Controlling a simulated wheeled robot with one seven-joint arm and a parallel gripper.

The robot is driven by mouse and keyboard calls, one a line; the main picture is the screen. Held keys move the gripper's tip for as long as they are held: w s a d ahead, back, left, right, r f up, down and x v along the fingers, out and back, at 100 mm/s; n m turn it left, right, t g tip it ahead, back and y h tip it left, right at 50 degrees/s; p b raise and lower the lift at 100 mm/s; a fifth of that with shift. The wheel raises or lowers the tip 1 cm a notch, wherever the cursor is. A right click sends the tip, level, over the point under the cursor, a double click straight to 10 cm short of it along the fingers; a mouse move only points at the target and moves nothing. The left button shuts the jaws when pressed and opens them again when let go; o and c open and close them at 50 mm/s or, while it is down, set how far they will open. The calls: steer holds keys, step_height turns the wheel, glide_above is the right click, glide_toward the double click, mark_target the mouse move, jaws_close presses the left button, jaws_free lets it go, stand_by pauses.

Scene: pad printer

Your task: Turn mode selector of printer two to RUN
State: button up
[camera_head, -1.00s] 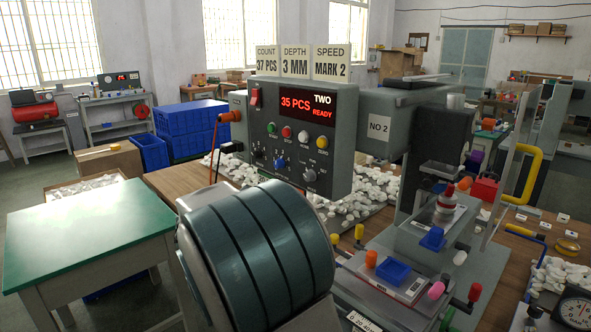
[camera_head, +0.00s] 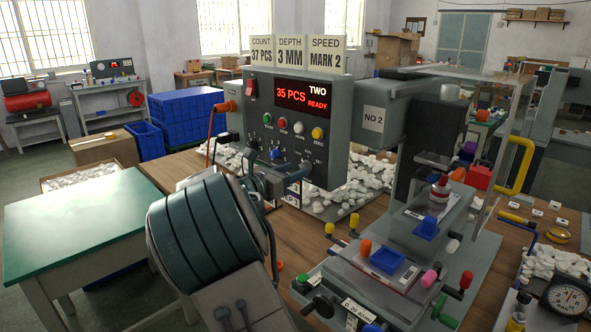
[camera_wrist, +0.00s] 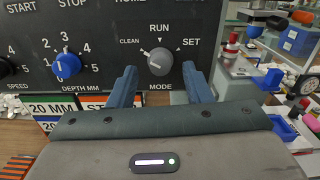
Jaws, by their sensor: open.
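The mode selector (camera_wrist: 160,62) is a round grey knob on printer two's dark panel, with CLEAN, RUN and SET printed around its top. My gripper (camera_wrist: 160,84) is open and empty in the wrist view. Its blue fingers stand apart at the lower left and lower right of the knob. I cannot tell whether they touch it. In the head view, my gripper is in front of the lower panel of printer two (camera_head: 345,100) and covers part of its knob row. The display reads 35 PCS, TWO, READY.
The blue depth knob (camera_wrist: 66,66) sits left of the mode selector. Small white parts (camera_head: 340,195) lie beneath the panel. The printing fixture with a blue tray (camera_head: 387,261) stands on the right. A green-topped table (camera_head: 85,230) is at left.

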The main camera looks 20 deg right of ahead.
steer(key=shift+x, duration=0.9)
jaws_close()
